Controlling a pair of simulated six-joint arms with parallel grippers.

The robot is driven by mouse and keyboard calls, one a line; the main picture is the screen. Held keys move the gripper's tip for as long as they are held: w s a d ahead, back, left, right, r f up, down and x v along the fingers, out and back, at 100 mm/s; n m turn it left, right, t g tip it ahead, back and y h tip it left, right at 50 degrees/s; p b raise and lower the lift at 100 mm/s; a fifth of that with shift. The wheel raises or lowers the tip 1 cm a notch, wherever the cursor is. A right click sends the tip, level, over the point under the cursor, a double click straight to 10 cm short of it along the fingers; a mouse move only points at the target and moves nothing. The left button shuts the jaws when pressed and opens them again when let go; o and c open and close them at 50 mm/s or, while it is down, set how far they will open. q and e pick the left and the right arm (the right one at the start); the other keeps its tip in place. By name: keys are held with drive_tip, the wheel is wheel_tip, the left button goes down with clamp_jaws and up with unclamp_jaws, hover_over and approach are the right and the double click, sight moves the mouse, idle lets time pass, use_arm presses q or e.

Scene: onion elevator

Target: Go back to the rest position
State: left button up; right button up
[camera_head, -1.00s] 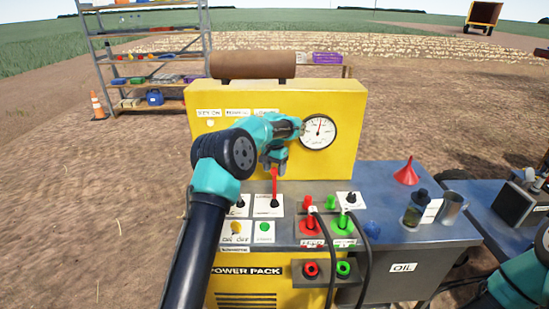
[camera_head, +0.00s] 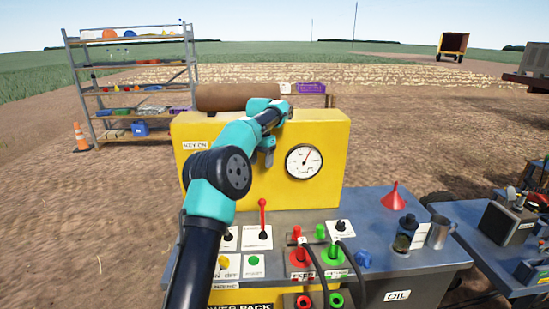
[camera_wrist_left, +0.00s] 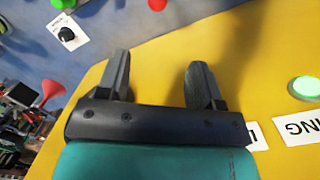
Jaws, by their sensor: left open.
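My left gripper (camera_head: 266,152) is raised in front of the yellow power pack panel (camera_head: 325,135), left of the round gauge (camera_head: 304,161). In the left wrist view my left gripper (camera_wrist_left: 160,82) shows its two fingers apart with nothing between them. Below it in the head view, the red-knobbed lever (camera_head: 262,215) stands upright, apart from the gripper. The left wrist view also shows a lit green button (camera_wrist_left: 305,88) on the yellow panel and a black knob (camera_wrist_left: 68,35). My right gripper is not in view.
Red and green hose couplings (camera_head: 300,257) with black hoses stand on the blue-grey bench. A red funnel (camera_head: 395,197), a dark bottle (camera_head: 406,230) and a metal mug (camera_head: 440,232) stand to the right. A brown roller (camera_head: 237,97) lies behind the panel.

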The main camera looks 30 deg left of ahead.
use_arm(q)
drive_tip(key=shift+a+r, duration=0.1)
drive_tip(key=shift+r, duration=0.55)
